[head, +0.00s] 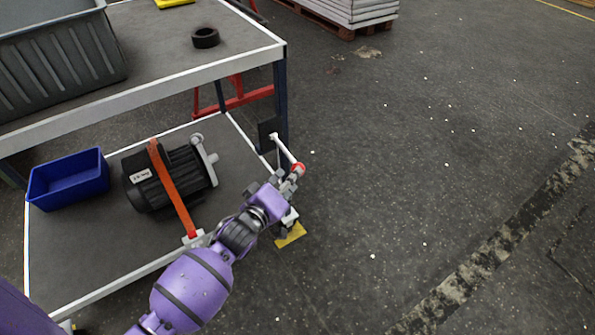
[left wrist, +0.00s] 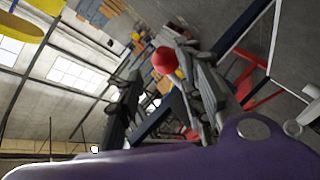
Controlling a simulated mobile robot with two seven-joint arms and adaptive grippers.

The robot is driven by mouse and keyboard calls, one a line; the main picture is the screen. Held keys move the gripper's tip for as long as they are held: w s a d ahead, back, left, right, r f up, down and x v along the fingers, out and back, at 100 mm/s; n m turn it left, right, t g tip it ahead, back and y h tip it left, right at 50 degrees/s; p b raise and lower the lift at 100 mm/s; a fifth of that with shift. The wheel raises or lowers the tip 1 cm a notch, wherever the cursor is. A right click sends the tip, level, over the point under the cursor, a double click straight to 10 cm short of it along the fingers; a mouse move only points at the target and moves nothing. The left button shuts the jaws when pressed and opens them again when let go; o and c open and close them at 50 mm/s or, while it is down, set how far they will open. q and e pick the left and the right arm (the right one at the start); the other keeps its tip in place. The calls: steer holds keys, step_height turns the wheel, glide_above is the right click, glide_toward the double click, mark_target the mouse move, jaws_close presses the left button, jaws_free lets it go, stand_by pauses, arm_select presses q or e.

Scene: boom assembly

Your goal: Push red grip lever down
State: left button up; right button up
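The red grip (head: 298,168) sits at the end of a thin white lever (head: 284,149) beside the right end of the cart's lower shelf. My left gripper (head: 292,184) is right at the red grip in the head view, at the end of my purple arm. In the left wrist view the red grip (left wrist: 165,60) shows between the fingertips, closer to the right finger. The two fingers stand apart, so the gripper (left wrist: 154,66) is open. Whether a finger touches the grip, I cannot tell. Part of the lever's base is hidden by my arm. My right gripper is not in view.
The cart's lower shelf (head: 85,250) holds a motor (head: 160,178) with an orange strap (head: 172,190) and a blue bin (head: 70,178). Above are a grey crate (head: 60,60) and a black ring (head: 205,38). The floor to the right is clear.

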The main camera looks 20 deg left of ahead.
mark_target(287, 153)
arm_select(q)
steer(key=shift+x, duration=2.1)
jaws_close()
